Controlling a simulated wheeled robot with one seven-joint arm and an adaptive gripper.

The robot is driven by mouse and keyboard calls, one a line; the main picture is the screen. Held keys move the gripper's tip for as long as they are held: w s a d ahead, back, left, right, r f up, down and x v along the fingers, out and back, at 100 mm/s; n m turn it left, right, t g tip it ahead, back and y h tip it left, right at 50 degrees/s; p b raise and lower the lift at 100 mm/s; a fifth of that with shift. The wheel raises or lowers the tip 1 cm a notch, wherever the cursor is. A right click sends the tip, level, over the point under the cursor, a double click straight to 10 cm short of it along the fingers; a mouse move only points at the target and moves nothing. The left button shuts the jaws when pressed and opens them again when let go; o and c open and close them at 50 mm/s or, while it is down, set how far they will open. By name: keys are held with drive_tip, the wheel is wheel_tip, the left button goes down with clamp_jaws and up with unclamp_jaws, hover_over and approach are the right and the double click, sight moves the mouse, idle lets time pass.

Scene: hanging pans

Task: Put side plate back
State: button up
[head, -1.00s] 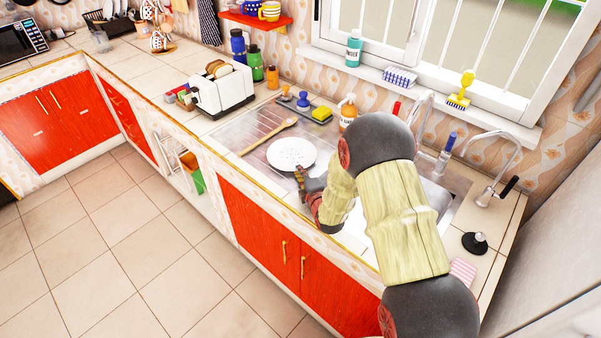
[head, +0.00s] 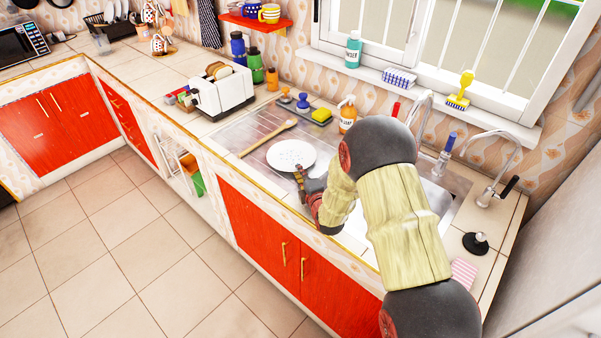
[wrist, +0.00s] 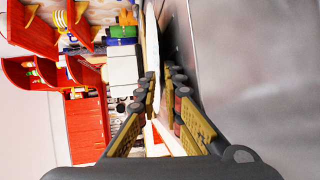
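The white side plate (head: 290,154) with small dark specks shows over the steel draining board in the head view, with its near edge at my gripper (head: 301,178). In the wrist view the plate (wrist: 151,35) shows edge-on as a thin white strip between the fingers of my gripper (wrist: 164,82). The fingers are close together, one on each face of the plate, and look shut on its rim. I cannot tell whether the plate touches the draining board.
A wooden spoon (head: 268,137) lies on the draining board (head: 240,127) behind the plate. A toaster (head: 222,95), a yellow-topped sponge (head: 321,116) and an orange soap bottle (head: 347,115) stand around it. The dish rack (head: 112,22) is at the far left.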

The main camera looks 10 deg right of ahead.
drive_tip(key=o, duration=0.4)
drive_tip(key=shift+s+f, duration=0.25)
drive_tip(key=shift+f, duration=0.35)
drive_tip(key=shift+s+f, duration=0.25)
drive_tip(key=shift+f, duration=0.35)
drive_tip(key=shift+g, duration=0.3)
drive_tip(key=shift+s, duration=0.3)
drive_tip(key=s+d+r+m+g+h, duration=0.1)
drive_tip(key=s+r+m+g, duration=0.3)
drive_tip(key=s+r+m, duration=1)
drive_tip(key=s+r+m+g, duration=0.1)
drive_tip(key=s+r, duration=0.3)
drive_tip(key=s, duration=0.5)
drive_tip(key=s+a+r+m+g, duration=0.1)
drive_tip(key=s+r, duration=0.3)
drive_tip(key=s, duration=0.5)
drive_tip(key=s+r+m+g, duration=0.3)
drive_tip(key=s, duration=0.7)
drive_tip(key=shift+a+r, duration=0.35)
drive_tip(key=shift+r, duration=0.05)
